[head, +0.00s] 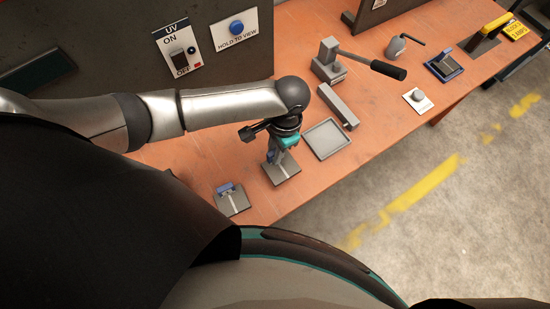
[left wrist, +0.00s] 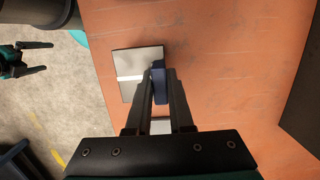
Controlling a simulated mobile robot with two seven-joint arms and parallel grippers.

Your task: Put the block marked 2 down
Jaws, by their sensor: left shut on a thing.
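My left gripper (head: 279,150) points down over the table in the head view. It is shut on a dark blue block (left wrist: 160,88), which stands between its fingers in the left wrist view. The mark on the block is not readable. In the head view the block is just above or on a grey plate with a pale stripe (head: 287,174); I cannot tell whether they touch. A second grey plate (head: 232,205) with a small blue piece lies to the left. A striped plate (left wrist: 127,66) shows beside the held block. My right gripper (left wrist: 38,58) is open and empty over the floor side.
A shallow grey tray (head: 326,139) lies right of the left gripper, with a grey bar (head: 338,105) behind it. A lever device (head: 330,62) stands farther back. A panel with a UV switch (head: 180,55) and blue button (head: 236,27) rises behind. The table's front edge is close.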

